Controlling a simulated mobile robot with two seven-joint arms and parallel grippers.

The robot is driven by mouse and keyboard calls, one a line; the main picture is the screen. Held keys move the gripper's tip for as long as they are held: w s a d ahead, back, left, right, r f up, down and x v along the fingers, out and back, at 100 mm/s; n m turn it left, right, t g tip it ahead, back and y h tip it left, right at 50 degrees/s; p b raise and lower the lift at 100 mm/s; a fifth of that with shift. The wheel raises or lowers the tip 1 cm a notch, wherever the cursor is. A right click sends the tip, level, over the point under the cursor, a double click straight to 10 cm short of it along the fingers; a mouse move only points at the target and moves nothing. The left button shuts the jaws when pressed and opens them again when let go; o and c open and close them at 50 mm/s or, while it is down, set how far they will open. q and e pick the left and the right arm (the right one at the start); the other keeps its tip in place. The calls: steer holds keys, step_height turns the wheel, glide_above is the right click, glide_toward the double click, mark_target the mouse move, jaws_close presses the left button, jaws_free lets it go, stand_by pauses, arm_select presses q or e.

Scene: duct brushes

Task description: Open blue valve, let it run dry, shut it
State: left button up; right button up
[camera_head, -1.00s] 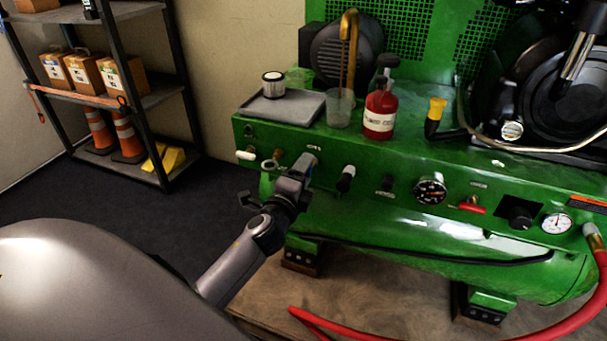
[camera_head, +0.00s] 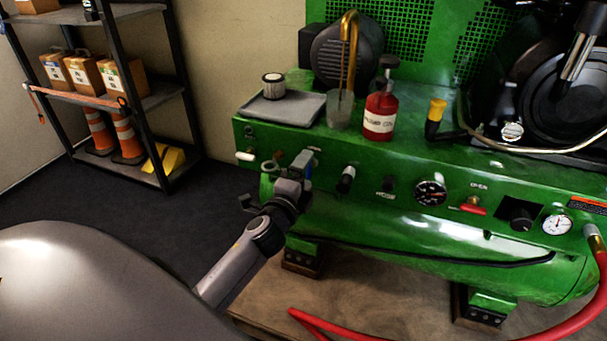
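The green compressor (camera_head: 400,160) has a row of controls along its front panel. A small blue valve handle (camera_head: 308,167) shows at the left part of this row, mostly hidden by my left gripper. My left gripper (camera_head: 299,172) is right at the blue handle, with its fingertips beside or against it. I cannot tell whether the fingers are closed on it. The valve's body and outlet are hidden behind the gripper. My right gripper is not in view.
A red-handled valve (camera_head: 473,208) and a black pressure gauge (camera_head: 431,193) sit further right on the panel. A grey tray (camera_head: 282,109), a clear cup (camera_head: 340,110) and a red bottle (camera_head: 380,115) stand on top. A red hose (camera_head: 560,327) runs low at the right.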

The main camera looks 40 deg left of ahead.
arm_select(q)
steer(key=v, duration=0.7)
steer(key=shift+p, duration=0.3)
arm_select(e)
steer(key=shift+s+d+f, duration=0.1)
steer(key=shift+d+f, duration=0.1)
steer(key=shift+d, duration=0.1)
arm_select(q)
steer(key=shift+s+d, duration=0.1)
steer(key=shift+s, duration=0.05)
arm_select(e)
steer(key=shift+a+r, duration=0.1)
